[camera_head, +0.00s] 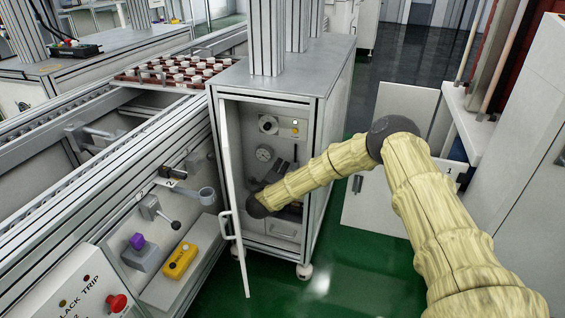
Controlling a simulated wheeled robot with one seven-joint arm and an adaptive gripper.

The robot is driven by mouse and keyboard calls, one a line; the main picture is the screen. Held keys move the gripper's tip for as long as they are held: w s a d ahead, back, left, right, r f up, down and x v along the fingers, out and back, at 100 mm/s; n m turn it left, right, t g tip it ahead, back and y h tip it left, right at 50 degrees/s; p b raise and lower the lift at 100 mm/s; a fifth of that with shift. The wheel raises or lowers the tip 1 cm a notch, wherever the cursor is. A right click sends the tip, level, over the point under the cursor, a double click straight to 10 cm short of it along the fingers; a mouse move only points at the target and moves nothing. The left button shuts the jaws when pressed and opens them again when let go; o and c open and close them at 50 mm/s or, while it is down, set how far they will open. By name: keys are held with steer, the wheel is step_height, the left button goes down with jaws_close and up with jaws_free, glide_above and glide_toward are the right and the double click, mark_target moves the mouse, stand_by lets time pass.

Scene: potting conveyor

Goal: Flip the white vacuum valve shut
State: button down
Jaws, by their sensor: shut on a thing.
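My arm reaches from the lower right into an open cabinet (318,150) under the column. Its dark wrist end (257,206) is inside the doorway, low and toward the left side. My gripper's fingers are hidden in the shadow behind my forearm and wrist, so what they touch does not show. I cannot make out the white vacuum valve; my arm covers the middle of the cabinet's inside. A round gauge (264,154) and a panel with a dark knob (268,124) and small lamps show above my forearm.
The cabinet's narrow white door (232,200) stands open on the left, its handle facing out. A conveyor with trays of parts (175,72) runs behind. A yellow box (180,261) and a purple-topped switch (138,243) sit lower left. Green floor is clear below.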

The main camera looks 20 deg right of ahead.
steer(key=shift+a+f+n+p, duration=0.1)
steer(key=shift+f+n+p, duration=0.35)
steer(key=shift+n, duration=0.5)
steer(key=shift+f+n+p, duration=0.3)
steer(key=shift+f+n, duration=0.1)
steer(key=shift+n, duration=0.55)
steer(key=c, duration=1.5)
jaws_free()
steer(key=shift+o, duration=0.2)
step_height(320, 180, up, 10)
